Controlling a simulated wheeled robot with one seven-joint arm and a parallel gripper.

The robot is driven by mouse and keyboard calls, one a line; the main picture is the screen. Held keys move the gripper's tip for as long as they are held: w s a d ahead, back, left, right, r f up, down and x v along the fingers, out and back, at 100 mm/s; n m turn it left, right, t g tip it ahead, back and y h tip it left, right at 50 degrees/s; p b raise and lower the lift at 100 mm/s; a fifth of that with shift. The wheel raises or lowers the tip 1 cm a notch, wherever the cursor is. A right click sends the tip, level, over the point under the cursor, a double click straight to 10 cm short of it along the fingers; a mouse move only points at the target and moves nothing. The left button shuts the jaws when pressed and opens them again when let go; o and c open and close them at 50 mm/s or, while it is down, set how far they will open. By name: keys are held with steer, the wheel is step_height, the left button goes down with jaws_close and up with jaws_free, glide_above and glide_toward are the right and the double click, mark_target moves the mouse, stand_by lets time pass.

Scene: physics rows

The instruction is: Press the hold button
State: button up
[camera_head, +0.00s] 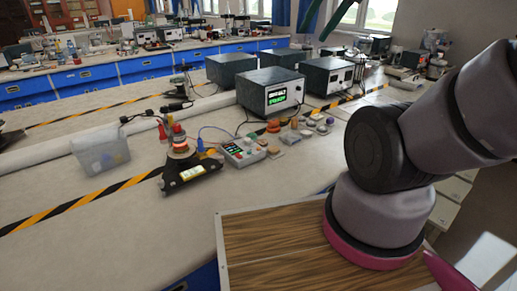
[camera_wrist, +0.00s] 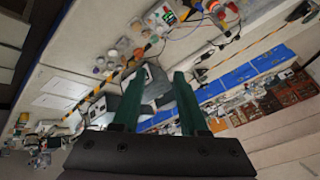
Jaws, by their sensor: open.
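A small light-grey control box (camera_head: 243,152) with a lit green display and several coloured buttons stands on the bench in the head view. Which of its buttons is the hold button is too small to tell. The box also shows, at an angle, near the top of the wrist view (camera_wrist: 161,17). My gripper (camera_wrist: 159,73) has two green fingers, spread apart with nothing between them. In the head view, green finger parts show at the top edge, high above the bench and well away from the control box.
A dark-grey instrument (camera_head: 270,92) with a green screen stands behind the control box, among similar instruments. Small coloured items and cables lie nearby. Bare bench lies in front.

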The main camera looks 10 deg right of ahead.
jaws_close()
stand_by(1.4)
